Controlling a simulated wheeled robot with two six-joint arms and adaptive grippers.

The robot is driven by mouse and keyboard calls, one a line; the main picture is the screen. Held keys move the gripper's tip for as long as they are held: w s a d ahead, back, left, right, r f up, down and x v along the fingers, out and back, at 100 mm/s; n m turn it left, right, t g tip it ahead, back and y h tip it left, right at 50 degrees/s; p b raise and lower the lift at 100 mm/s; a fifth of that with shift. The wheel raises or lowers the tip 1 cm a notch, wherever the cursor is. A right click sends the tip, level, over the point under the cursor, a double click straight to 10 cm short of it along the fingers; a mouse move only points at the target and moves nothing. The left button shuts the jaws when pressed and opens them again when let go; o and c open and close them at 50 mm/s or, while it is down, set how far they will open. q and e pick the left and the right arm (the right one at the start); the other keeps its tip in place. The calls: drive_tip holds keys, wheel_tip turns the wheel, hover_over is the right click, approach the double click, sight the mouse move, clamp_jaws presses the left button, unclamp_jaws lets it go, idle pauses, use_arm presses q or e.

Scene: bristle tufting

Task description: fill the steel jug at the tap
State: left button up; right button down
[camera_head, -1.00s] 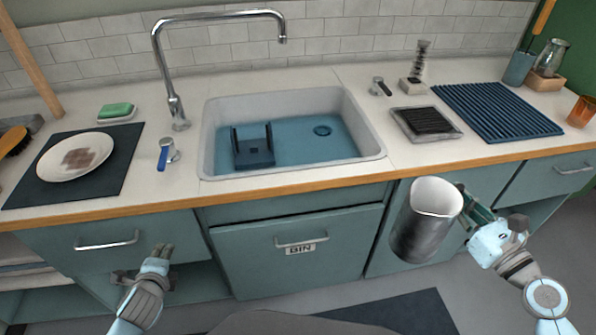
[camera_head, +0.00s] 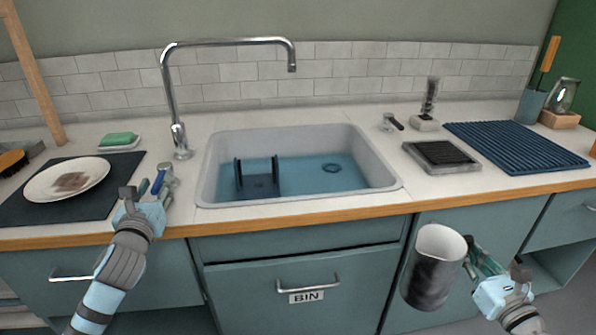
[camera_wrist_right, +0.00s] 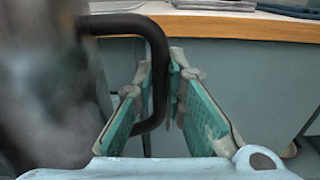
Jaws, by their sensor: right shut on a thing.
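The steel jug (camera_head: 433,275) hangs upright in front of the cabinet doors, below the counter edge, right of the sink. My right gripper (camera_head: 474,256) is shut on its black handle; in the right wrist view the handle (camera_wrist_right: 158,85) passes between the pads of my right gripper (camera_wrist_right: 160,72). The inside of the jug is too unclear to tell its contents. The chrome tap (camera_head: 172,100) arches over the sink (camera_head: 395,184), with its spout above the back rim.
A dark blue rack (camera_head: 259,185) stands in the sink, left of the drain (camera_head: 331,167). A plate (camera_head: 68,180) on a dark mat and a green sponge (camera_head: 119,139) lie left. A blue ribbed mat (camera_head: 515,147) and a dark tray (camera_head: 441,155) lie right.

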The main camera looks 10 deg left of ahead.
use_arm(q)
drive_tip(key=shift+x, duration=0.85)
use_arm(e)
drive_tip(key=shift+f, duration=0.2)
use_arm(q)
clamp_jaws()
use_arm(e)
drive_tip(key=shift+r, duration=0.15)
